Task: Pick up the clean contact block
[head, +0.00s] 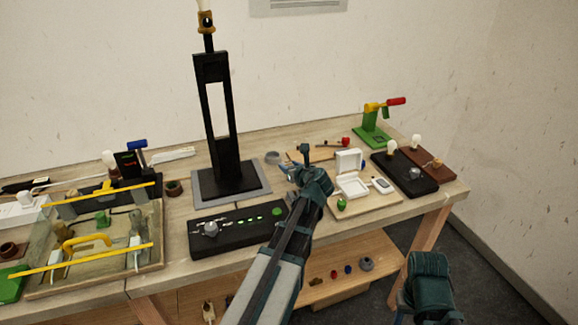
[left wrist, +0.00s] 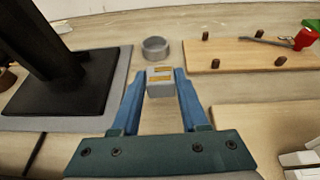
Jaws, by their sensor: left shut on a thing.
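The contact block (left wrist: 159,82) is a small light grey block with orange-gold strips on its top. It sits between the fingertips of my left gripper (left wrist: 160,88), which is shut on it. In the head view my left gripper (head: 293,172) is over the table, right of the black lamp stand (head: 225,130); the block is too small there to make out clearly. My right arm's end (head: 430,283) shows at the lower right, off the table's front edge; its fingers cannot be made out.
A grey ring (left wrist: 156,48) stands just beyond the block. A wooden board with pegs (left wrist: 240,56) lies to the right. The stand's grey base (left wrist: 70,122) is to the left. A black control panel (head: 240,230) and an open white box (head: 350,185) flank my left arm.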

